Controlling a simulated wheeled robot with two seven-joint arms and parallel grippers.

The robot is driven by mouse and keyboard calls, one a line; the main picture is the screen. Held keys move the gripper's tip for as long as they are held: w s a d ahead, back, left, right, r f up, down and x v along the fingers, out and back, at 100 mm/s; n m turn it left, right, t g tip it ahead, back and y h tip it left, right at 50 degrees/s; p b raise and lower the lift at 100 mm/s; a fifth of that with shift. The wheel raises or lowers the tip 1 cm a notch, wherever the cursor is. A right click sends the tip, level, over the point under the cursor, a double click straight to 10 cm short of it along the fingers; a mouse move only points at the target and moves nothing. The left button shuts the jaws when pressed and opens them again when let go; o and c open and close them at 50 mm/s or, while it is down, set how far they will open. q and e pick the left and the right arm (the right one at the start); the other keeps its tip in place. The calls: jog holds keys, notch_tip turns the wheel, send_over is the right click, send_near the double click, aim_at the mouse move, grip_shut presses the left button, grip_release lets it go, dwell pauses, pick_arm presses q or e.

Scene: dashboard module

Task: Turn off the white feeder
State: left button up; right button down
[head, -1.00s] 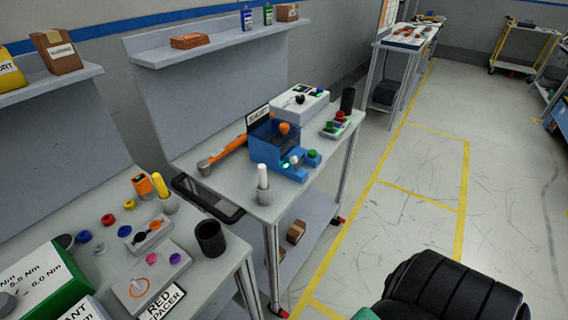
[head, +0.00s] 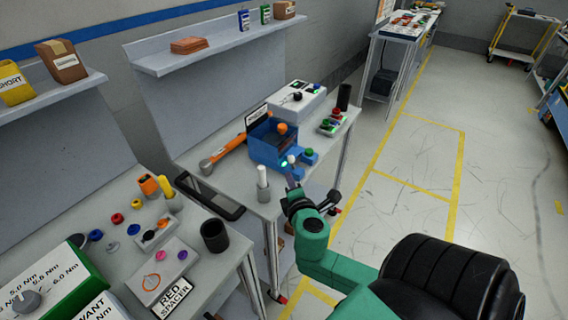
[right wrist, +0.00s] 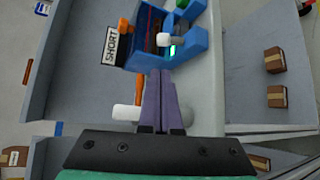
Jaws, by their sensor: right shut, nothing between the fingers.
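A blue module (head: 268,150) stands on the far table, with an orange knob (head: 282,128) on top and a dark window. At its front are a small white knob (head: 292,160), a lit green lamp (head: 284,165) and blue parts. A white box (head: 299,97) with a black knob sits behind it. I cannot tell which of these is the white feeder. My right gripper (head: 293,178) is shut and empty, just in front of the blue module. In the right wrist view, its fingers (right wrist: 160,84) point towards the white knob (right wrist: 170,40), apparently short of it. My left gripper is not in view.
A white cylinder in a grey holder (head: 264,196) stands close left of my right gripper. A button box (head: 334,124) and black cylinder (head: 344,97) stand right of the module. A dark tray (head: 208,196) lies at left. The aisle floor (head: 395,215) is clear.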

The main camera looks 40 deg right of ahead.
aim_at(293, 162)
jog(key=p+x, duration=0.1)
jog(key=x, duration=0.9)
jog(key=shift+f, duration=0.1)
